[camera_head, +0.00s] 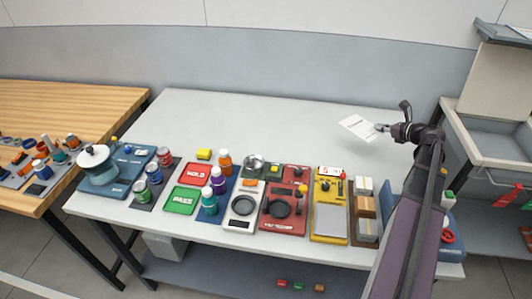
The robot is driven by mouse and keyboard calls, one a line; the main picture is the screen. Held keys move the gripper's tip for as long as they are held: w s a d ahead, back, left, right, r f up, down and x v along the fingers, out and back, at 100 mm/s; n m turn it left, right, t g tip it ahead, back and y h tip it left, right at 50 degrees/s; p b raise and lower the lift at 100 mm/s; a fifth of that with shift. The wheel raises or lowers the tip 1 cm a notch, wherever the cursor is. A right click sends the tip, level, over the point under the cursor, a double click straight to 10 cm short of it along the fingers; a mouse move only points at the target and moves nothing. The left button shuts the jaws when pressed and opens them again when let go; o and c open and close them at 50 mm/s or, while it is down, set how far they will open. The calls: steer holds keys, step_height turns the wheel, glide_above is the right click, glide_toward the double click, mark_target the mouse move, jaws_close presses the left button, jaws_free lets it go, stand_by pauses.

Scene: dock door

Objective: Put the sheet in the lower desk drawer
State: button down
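The sheet (358,127) is a small white card with dark print on it, over the back right part of the pale worktable (255,115). My gripper (381,128) is at its right edge, and its fingers look closed on that edge. The sheet looks tilted; I cannot tell whether any of it touches the tabletop. My arm comes up from the lower right. No drawer can be clearly identified as the lower desk drawer. A grey box-like unit (166,246) under the table's left part is mostly hidden by the tabletop.
Red and green trays (183,199), bottles, scales and a yellow board (329,224) crowd the table's front. Its back is clear. A wooden bench (75,98) stands left.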

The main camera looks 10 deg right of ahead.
steer(key=w+a+f+n+g+y+b, duration=0.1)
steer(key=w+a+n+g+y, duration=0.1)
steer(key=a, duration=1.1)
steer(key=w+a+f+n+g+y+b, duration=0.1)
steer(key=w+a+n+g+y, duration=0.1)
steer(key=w+a, duration=0.5)
steer(key=w+a+f+n+g+y+b, duration=0.1)
steer(key=w+a+n+g+y, duration=0.1)
steer(key=a, duration=1.7)
steer(key=w+n+g, duration=0.1)
steer(key=w+n, duration=0.1)
steer(key=shift+w+a+f+n+g+y, duration=0.2)
steer(key=shift+w+a+n+g+y, duration=0.1)
steer(key=shift+a+n+y, duration=0.1)
steer(key=shift+d, duration=0.1)
step_height(320, 180, down, 6)
steer(key=b, duration=0.6)
steer(key=shift+f+b, duration=0.15)
steer(key=shift+b, duration=0.2)
steer(key=shift+f+b, duration=1.85)
steer(key=shift+f, duration=0.2)
